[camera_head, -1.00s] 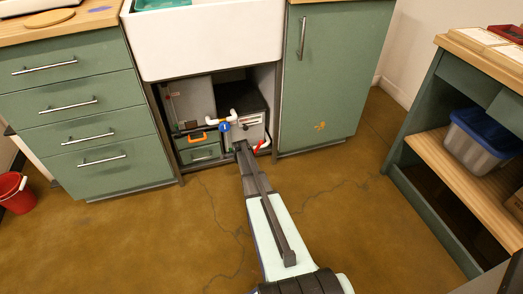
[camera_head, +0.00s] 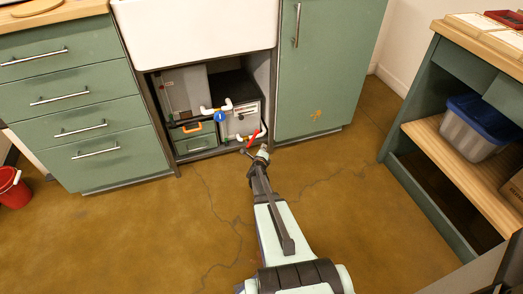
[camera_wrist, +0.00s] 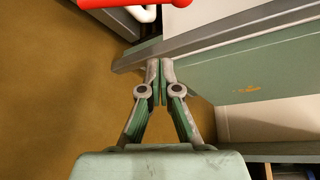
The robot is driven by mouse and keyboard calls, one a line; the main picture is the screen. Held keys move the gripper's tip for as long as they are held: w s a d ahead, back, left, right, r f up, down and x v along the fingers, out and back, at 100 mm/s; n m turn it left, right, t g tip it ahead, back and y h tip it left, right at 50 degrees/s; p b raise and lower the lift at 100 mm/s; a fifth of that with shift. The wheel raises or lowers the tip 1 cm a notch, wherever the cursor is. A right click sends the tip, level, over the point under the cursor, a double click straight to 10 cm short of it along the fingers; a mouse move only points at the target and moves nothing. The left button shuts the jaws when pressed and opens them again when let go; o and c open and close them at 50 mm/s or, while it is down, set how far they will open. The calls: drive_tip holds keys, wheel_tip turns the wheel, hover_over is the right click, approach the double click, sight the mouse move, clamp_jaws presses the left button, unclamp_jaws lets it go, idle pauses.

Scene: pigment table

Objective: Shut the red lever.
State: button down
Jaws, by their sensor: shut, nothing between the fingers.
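The red lever (camera_head: 253,138) sits on a white pipe (camera_head: 243,137) low in the open space under the sink. It stands tilted, its upper end to the right. In the wrist view the red lever (camera_wrist: 108,2) crosses the top edge, left of and beyond my fingertips, and part of it is cut off. My gripper (camera_head: 262,150) is just in front of the lever, near the cabinet's front edge. In the wrist view my gripper (camera_wrist: 161,68) has its fingers together with nothing between them, apart from the lever.
A blue round tag (camera_head: 220,117) and an orange handle (camera_head: 192,128) are on the other pipes to the left. The green cabinet door (camera_head: 325,70) is close on the right, its lower edge near my gripper in the wrist view.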

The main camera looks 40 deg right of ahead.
drive_tip(key=b+x, duration=0.2)
drive_tip(key=x, duration=0.5)
drive_tip(key=shift+w+a+r, duration=0.5)
drive_tip(key=shift+w+a, duration=0.05)
drive_tip(key=shift+a, duration=0.15)
drive_tip(key=shift+w+a+r, duration=0.45)
drive_tip(key=shift+w+a, duration=0.1)
drive_tip(key=shift+a, duration=0.2)
drive_tip(key=shift+s+d, duration=0.1)
